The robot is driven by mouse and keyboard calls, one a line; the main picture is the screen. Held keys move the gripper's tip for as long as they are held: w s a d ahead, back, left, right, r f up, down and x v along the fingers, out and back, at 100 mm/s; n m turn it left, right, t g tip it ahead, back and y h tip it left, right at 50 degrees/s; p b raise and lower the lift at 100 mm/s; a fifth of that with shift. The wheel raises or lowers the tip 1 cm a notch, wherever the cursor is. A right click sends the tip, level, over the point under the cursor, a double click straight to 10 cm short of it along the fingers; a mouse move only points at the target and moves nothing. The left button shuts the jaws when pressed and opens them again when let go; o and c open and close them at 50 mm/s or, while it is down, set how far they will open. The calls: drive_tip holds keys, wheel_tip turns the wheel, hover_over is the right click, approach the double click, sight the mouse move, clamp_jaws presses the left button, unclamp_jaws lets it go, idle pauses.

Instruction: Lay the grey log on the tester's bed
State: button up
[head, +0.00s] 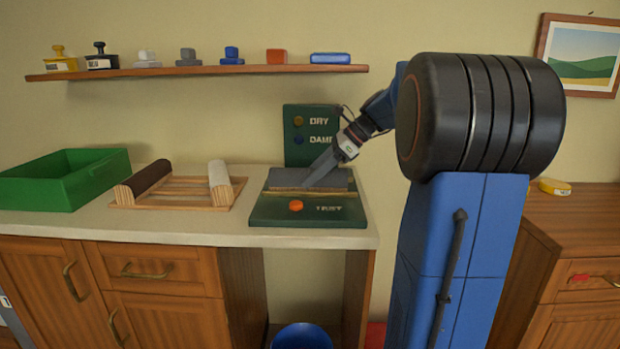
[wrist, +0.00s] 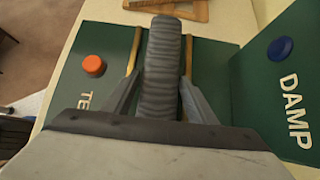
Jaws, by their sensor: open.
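The grey log (wrist: 162,60) lies along the bed of the green tester (wrist: 105,45), between two thin wooden rails. In the head view the grey log (head: 338,180) shows as a dark grey bar on the tester (head: 262,213), partly hidden by my gripper. My gripper (head: 318,172) reaches down to it from the upper right. In the wrist view its fingers (wrist: 160,88) are open, one on each side of the log. The log's near end is hidden behind the gripper body.
A wooden rack (head: 180,205) left of the tester holds a dark brown log (head: 146,179) and a pale log (head: 220,176). A green tray (head: 65,188) stands farther left. The tester's upright panel (head: 310,150) rises behind the bed. An orange button (head: 296,206) sits in front.

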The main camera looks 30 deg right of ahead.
drive_tip(key=v, duration=1)
drive_tip(key=shift+s+d+r, duration=0.2)
drive_tip(key=shift+d+r, duration=0.05)
drive_tip(key=shift+r, duration=0.05)
